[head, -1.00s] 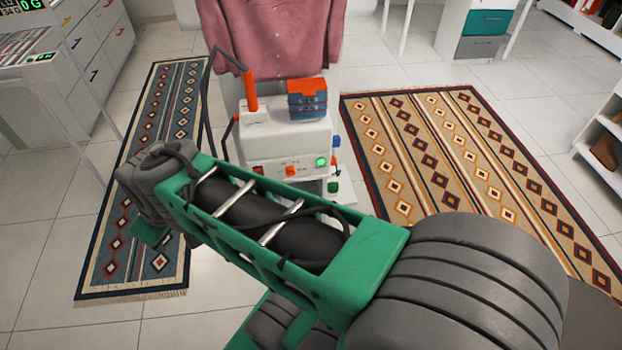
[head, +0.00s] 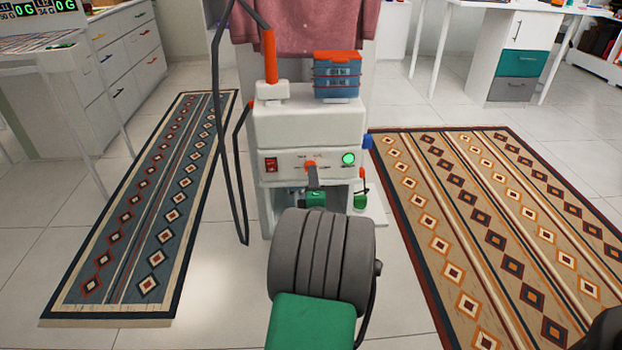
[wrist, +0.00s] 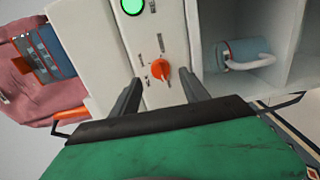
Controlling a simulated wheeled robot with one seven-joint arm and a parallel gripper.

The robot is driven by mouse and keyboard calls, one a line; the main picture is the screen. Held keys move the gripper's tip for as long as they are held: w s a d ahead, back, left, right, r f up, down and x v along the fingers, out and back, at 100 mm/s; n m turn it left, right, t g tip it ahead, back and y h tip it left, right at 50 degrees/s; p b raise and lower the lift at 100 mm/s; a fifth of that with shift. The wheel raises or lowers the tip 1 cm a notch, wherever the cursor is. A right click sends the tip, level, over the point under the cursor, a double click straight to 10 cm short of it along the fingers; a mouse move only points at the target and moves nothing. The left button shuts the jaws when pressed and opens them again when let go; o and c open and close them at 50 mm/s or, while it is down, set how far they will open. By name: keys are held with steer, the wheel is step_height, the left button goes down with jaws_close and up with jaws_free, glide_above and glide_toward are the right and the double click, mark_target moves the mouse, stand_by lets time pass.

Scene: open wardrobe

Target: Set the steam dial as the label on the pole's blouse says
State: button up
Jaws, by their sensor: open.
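The steam dial is an orange knob (head: 312,174) on the front panel of a white steamer unit (head: 308,128). In the wrist view the dial (wrist: 160,69) sits between and beyond the two dark fingers of my gripper (wrist: 163,95), which is open; I cannot tell whether either finger touches it. Small marks surround the dial, too small to read. A pink blouse (head: 305,22) hangs behind the unit, its top cut off in the head view. I make out no readable label on it. My arm hides the lower front of the unit.
A lit green round light (head: 348,158) and a red switch (head: 271,164) flank the dial. A blue box with an orange lid (head: 337,76) stands on the unit. A black hose (head: 222,130) hangs at its left. Patterned rugs lie left (head: 150,215) and right (head: 490,220).

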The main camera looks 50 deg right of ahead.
steer(key=x, duration=0.4)
steer(key=shift+w+d, duration=0.2)
steer(key=shift+w, duration=0.05)
steer(key=shift+c, duration=0.4)
jaws_close()
